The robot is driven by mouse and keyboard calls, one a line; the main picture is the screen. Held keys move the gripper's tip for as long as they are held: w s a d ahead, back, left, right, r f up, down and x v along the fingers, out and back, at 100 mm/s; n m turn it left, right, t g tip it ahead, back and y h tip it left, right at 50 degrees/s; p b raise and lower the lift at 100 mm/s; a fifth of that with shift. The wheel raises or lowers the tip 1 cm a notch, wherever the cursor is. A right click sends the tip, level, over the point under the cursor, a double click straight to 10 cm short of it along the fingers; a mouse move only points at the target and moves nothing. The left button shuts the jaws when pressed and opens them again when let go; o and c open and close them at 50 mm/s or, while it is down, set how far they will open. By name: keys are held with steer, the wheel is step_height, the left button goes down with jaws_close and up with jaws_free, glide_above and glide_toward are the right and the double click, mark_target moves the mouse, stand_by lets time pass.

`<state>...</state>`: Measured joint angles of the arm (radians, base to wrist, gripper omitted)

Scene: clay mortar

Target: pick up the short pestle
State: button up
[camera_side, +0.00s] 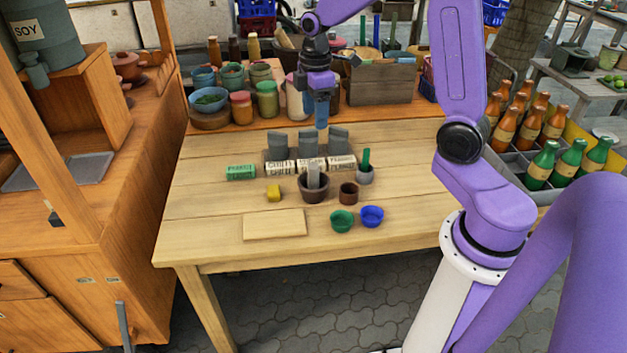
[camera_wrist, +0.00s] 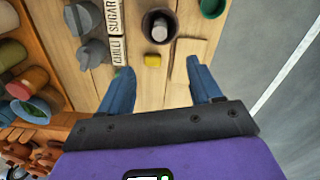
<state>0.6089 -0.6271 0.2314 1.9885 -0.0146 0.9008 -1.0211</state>
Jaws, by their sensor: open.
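A grey pestle (camera_side: 314,175) stands upright in the dark clay mortar (camera_side: 314,194) near the middle of the table. In the wrist view the pestle (camera_wrist: 159,30) is inside the mortar (camera_wrist: 147,33) at the top, beyond my fingertips. My gripper (camera_side: 321,122) hangs above the back of the table, behind and higher than the mortar. Its two blue fingers (camera_wrist: 159,68) are spread apart with nothing between them. A green stick (camera_side: 366,158) stands in a small grey cup (camera_side: 365,175) to the right of the mortar. I cannot tell whether another pestle is in the mortar.
A yellow block (camera_side: 273,192) and a board (camera_side: 275,225) are left.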

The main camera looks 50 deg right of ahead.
glide_above(313, 166)
steer(key=f, duration=1.1)
steer(key=shift+s, duration=0.2)
steer(key=shift+w+f, duration=0.2)
steer(key=shift+f, duration=2.9)
steer(key=c, duration=1.1)
